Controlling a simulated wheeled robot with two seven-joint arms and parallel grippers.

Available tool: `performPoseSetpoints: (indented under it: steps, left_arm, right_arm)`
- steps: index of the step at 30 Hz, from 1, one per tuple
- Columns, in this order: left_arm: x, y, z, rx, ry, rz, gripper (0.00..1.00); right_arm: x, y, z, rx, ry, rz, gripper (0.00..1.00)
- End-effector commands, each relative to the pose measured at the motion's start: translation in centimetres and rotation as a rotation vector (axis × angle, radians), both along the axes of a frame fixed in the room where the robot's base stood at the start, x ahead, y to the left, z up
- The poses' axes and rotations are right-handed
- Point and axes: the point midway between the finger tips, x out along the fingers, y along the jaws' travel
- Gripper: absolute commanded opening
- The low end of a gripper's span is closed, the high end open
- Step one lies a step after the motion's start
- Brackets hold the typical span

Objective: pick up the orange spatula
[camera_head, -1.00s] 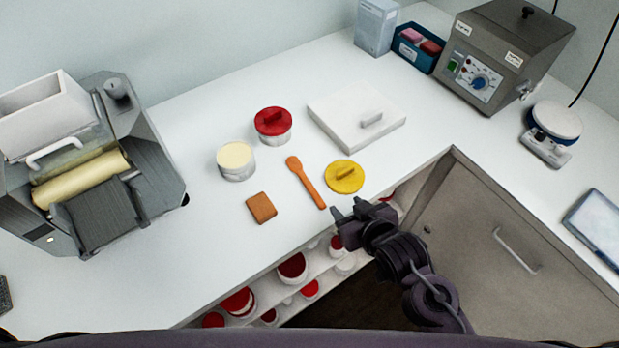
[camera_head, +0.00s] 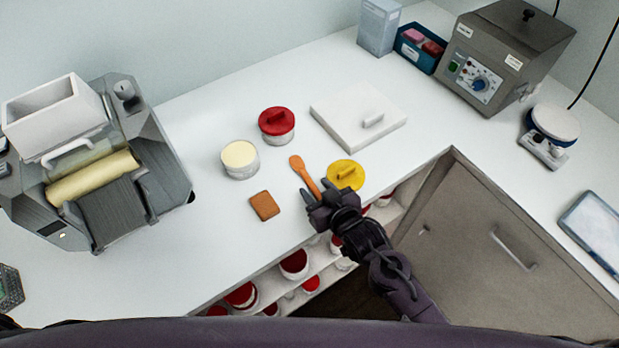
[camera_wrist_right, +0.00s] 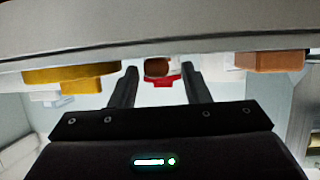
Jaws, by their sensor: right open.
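The orange spatula (camera_head: 304,176) lies flat on the white counter, its broad end away from me and its handle towards the front edge. My right gripper (camera_head: 315,190) is open at the handle end, which it partly hides in the head view. In the right wrist view, which looks upside down, the spatula's brownish end (camera_wrist_right: 157,67) shows between the two spread fingers of my right gripper (camera_wrist_right: 163,76). I cannot tell whether the fingers touch it. My left gripper is not in view.
A yellow lid (camera_head: 345,175) lies just right of the spatula. A brown block (camera_head: 265,205) lies to its left. A cream-filled tub (camera_head: 240,160) and a red-lidded tub (camera_head: 277,125) stand behind. A white slab (camera_head: 350,115) lies farther back. Shelves with tubs are below the counter's front edge.

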Motion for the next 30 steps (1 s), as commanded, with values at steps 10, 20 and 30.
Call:
performPoseSetpoints:
  steps: [10,20,30]
  left_arm:
    - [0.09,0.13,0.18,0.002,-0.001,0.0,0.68]
    - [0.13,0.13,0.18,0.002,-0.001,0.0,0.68]
    - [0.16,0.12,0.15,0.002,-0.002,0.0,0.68]
  right_arm:
    - [0.66,0.44,-0.36,0.001,-0.001,0.001,0.43]
    - [0.64,0.4,-0.37,0.0,0.0,0.0,0.01]
    - [0.64,0.4,-0.21,0.0,0.0,0.0,0.0]
